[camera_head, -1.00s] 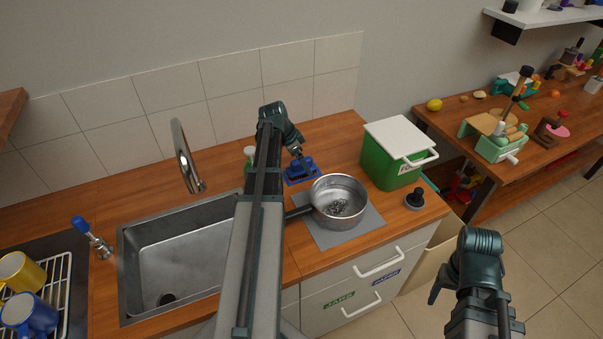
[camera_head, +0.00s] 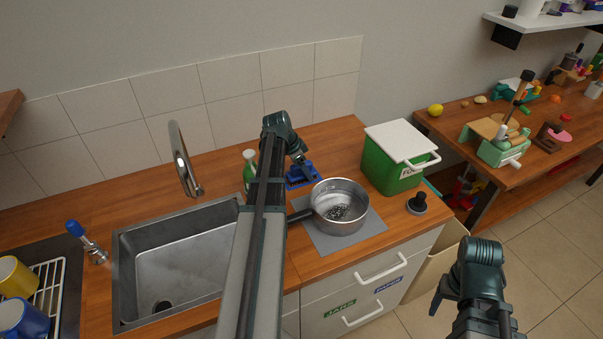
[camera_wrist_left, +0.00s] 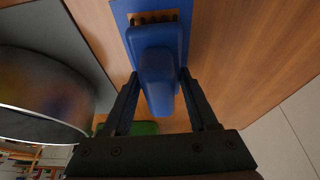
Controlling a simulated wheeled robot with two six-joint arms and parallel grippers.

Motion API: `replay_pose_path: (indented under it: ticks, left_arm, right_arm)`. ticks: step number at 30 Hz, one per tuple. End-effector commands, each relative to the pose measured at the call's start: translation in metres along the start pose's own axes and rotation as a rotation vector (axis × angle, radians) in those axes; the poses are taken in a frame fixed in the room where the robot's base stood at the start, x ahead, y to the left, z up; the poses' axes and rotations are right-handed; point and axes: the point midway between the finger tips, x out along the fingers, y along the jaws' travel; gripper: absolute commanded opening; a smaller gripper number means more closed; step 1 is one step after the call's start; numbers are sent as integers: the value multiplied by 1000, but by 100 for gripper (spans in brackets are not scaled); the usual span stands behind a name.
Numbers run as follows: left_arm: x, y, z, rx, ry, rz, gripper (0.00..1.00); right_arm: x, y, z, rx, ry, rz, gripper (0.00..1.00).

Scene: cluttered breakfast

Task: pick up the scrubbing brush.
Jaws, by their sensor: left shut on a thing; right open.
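The blue scrubbing brush (camera_wrist_left: 158,65) fills the middle of the left wrist view, with dark bristles partly showing at its far end. It is over a flat blue tray (camera_wrist_left: 121,12) on the wooden counter; I cannot tell whether they touch. My left gripper (camera_wrist_left: 160,80) has one finger on each side of the brush's rounded blue grip and is shut on it. In the head view my left gripper (camera_head: 301,161) is above the blue tray (camera_head: 307,181), behind the pot, and partly hides the brush. My right gripper (camera_head: 440,298) is open and empty at the lower right, out over the floor.
A metal pot (camera_head: 340,222) stands on a grey mat (camera_head: 365,238) just in front of the tray. A green bin with a white lid (camera_head: 398,140) is to the right. A green bottle (camera_head: 249,166), sink (camera_head: 185,255) and faucet (camera_head: 181,160) are to the left. A black-knobbed object (camera_head: 417,203) sits near the edge.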

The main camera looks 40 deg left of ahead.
Motion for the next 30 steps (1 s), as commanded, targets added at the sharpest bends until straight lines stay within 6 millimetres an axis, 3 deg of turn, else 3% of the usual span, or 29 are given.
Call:
replay_pose_path:
  ticks: [14,30]
  left_arm:
    - [-12,0,-5,0,0,0,3]
    - [-82,0,-34,0,0,0,3]
  right_arm:
    - [-12,1,1,0,0,0,66]
    - [-88,8,5,0,0,0,66]
